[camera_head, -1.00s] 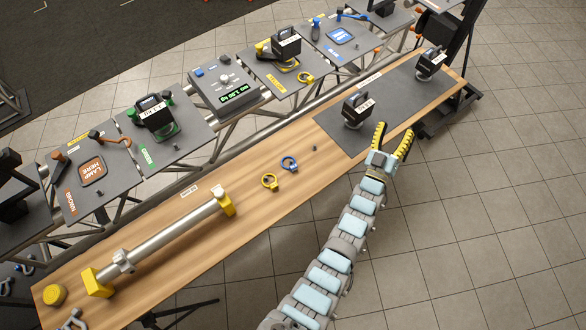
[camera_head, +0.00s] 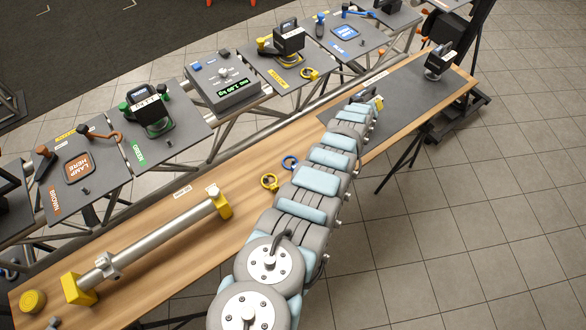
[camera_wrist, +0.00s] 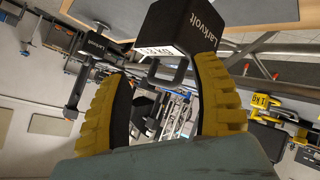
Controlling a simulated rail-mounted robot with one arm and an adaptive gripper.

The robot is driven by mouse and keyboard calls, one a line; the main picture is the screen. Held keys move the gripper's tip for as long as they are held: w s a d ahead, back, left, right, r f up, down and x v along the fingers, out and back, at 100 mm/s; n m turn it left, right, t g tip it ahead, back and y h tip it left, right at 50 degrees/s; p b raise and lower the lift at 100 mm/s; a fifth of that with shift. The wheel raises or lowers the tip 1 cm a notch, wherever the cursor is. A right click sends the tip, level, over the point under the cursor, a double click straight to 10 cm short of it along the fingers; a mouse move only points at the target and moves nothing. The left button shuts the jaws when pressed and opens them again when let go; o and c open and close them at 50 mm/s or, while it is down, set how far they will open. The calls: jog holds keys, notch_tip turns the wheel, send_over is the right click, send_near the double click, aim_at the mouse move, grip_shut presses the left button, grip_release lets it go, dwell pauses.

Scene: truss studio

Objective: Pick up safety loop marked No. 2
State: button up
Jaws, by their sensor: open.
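A yellow loop (camera_head: 269,181) and a blue loop (camera_head: 289,162) lie on the wooden table, left of my arm. Any number on them is too small to read. Another yellow loop (camera_head: 309,73) is on the yellow-labelled panel.
A second black lamp (camera_head: 439,60) stands on the dark mat (camera_head: 410,95). A metal tube (camera_head: 150,240) in yellow end blocks lies on the left table. Panels with lamps and a scale (camera_head: 222,85) line the truss behind. Table beside the loops is clear.

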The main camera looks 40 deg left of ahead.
jog(key=s+a+f+n+g+h+b, duration=0.15)
jog(key=s+a+g+b, duration=0.35)
jog(key=s, duration=0.5)
notch_tip(320, 180, up, 2)
jog(key=n+g+h+b, duration=0.2)
jog(key=n+g+b, duration=0.1)
jog(key=g, duration=0.2)
send_over(294, 164)
jog(key=shift+m+y, duration=0.25)
notch_tip(294, 164, down, 7)
jog(key=shift+s+r, duration=0.1)
jog(key=shift+f, duration=2.35)
jog(key=shift+w+d+f+b, duration=0.15)
jog(key=shift+f+b, duration=0.65)
jog(key=shift+f, duration=1)
jog(key=shift+f+b, duration=0.3)
jog(key=shift+f, duration=0.55)
